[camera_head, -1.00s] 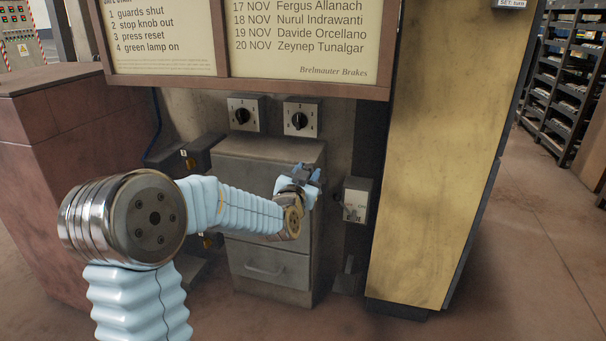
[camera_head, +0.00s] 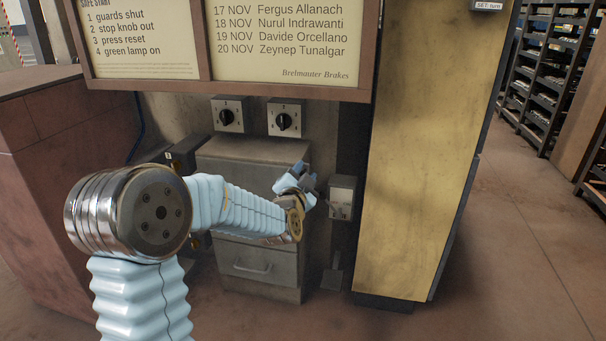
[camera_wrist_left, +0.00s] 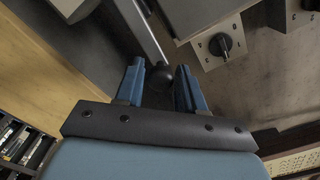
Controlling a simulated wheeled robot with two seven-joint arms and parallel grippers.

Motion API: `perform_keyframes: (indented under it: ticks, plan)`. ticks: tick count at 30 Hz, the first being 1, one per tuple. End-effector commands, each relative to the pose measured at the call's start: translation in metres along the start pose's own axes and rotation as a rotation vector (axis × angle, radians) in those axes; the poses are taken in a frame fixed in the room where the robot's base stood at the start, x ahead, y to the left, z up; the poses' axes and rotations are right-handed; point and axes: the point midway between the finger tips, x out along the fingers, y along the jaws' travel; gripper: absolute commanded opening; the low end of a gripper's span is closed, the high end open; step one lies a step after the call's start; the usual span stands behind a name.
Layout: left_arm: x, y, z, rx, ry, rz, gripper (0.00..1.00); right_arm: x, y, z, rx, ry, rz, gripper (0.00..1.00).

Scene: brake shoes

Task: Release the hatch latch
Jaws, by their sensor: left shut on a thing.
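My left gripper (camera_head: 303,179) reaches across the upper right part of the grey cabinet (camera_head: 255,150). In the left wrist view my left gripper (camera_wrist_left: 159,74) has its fingers on either side of a black ball knob (camera_wrist_left: 160,77). The knob sits on the end of a thin metal rod (camera_wrist_left: 145,28) that runs up out of the picture. The knob and rod are hidden behind the gripper in the head view. I cannot make out from the pictures which part is the hatch. My right gripper is not in view.
Two rotary switches (camera_head: 227,115) (camera_head: 285,121) are on the wall above the cabinet. A small grey switch box (camera_head: 341,197) is close to the right of my gripper. A yellow panel (camera_head: 415,150) stands farther right. A notice board (camera_head: 290,87) hangs above.

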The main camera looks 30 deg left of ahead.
Motion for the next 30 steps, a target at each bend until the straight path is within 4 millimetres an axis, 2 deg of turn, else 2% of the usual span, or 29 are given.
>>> perform_keyframes:
  ticks: [1, 9, 10, 11, 19, 22, 26, 30]
  plan:
    - [-0.001, 0.002, 0.010, 0.008, -0.020, 0.005, 0.00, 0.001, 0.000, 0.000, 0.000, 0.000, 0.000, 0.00]
    - [-0.001, 0.002, 0.010, 0.008, -0.020, 0.006, 0.00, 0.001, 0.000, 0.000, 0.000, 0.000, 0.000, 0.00]
    - [-0.001, 0.002, 0.010, 0.007, -0.020, 0.006, 0.43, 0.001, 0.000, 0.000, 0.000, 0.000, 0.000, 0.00]
    - [-0.001, 0.002, 0.010, 0.007, -0.020, 0.006, 0.47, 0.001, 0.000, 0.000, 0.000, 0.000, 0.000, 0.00]
    - [-0.001, 0.001, 0.004, 0.004, -0.008, 0.003, 0.48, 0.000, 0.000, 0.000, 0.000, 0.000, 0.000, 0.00]
    - [-0.008, 0.000, 0.003, 0.002, -0.006, 0.002, 0.48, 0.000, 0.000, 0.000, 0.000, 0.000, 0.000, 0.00]
    - [-0.031, 0.000, 0.002, 0.002, -0.006, 0.003, 0.48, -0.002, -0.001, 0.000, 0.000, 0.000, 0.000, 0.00]
    - [-0.067, 0.000, 0.003, 0.002, -0.009, 0.004, 0.48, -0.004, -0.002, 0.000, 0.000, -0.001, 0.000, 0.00]
